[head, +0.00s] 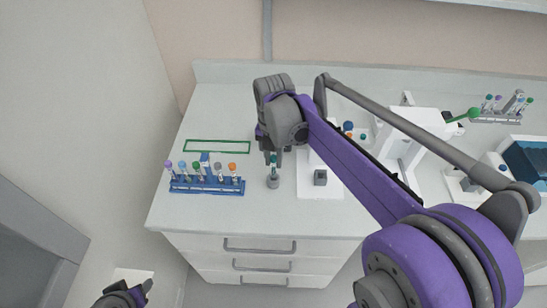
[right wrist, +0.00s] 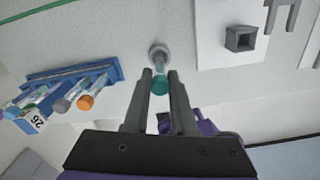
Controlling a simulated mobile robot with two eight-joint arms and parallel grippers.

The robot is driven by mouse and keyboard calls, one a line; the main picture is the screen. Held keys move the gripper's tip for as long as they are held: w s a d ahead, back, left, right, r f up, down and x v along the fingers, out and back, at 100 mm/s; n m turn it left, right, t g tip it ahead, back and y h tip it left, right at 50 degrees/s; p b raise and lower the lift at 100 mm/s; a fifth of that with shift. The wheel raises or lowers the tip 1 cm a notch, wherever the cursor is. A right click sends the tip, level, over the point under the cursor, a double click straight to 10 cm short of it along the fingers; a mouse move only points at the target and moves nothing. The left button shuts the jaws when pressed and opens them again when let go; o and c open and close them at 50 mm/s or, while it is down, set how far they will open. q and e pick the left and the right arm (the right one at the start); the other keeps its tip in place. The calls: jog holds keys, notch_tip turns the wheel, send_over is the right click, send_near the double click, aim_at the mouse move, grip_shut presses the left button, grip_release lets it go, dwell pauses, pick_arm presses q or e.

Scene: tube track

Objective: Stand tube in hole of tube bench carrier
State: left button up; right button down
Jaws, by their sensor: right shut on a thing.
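A clear tube with a teal cap (head: 273,160) is held upright by my right gripper (head: 273,154), whose fingers are shut on it near the cap. In the right wrist view the teal cap (right wrist: 160,86) shows between the fingertips (right wrist: 160,80). A small round grey carrier (head: 272,182) stands on the bench directly below the tube; it also shows in the right wrist view (right wrist: 158,53). The tube's lower end lines up with the carrier's opening; I cannot tell how deep it sits. My left gripper (head: 128,293) is at the bottom left, far from the bench top.
A blue rack (head: 207,187) with several capped tubes stands left of the carrier. A green rectangle outline (head: 217,146) lies behind the rack. A white plate with a grey square block (head: 320,177) is to the right. White devices and another rack (head: 495,118) stand farther right.

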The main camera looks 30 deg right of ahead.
pick_arm(q)
jog(key=shift+f, duration=0.15)
pick_arm(e)
jog(key=shift+w+f, duration=0.1)
jog(key=shift+f, duration=0.05)
pick_arm(q)
jog(key=shift+s+f, duration=0.15)
jog(key=shift+f, duration=0.1)
pick_arm(e)
jog(key=shift+f, duration=0.25)
dwell(0.4)
pick_arm(q)
jog(key=shift+s+f+b, duration=0.2)
jog(key=shift+f+b, duration=0.2)
jog(key=shift+b, duration=0.15)
pick_arm(e)
jog(key=shift+f, duration=0.5)
pick_arm(q)
jog(key=shift+f, duration=0.15)
pick_arm(e)
jog(key=shift+f, duration=0.25)
pick_arm(q)
jog(key=shift+s+f, duration=0.15)
jog(key=shift+f, duration=0.05)
pick_arm(e)
jog(key=shift+f, duration=0.25)
jog(key=c, duration=0.7)
grip_release()
jog(key=shift+o, duration=0.2)
jog(key=shift+r, duration=0.1)
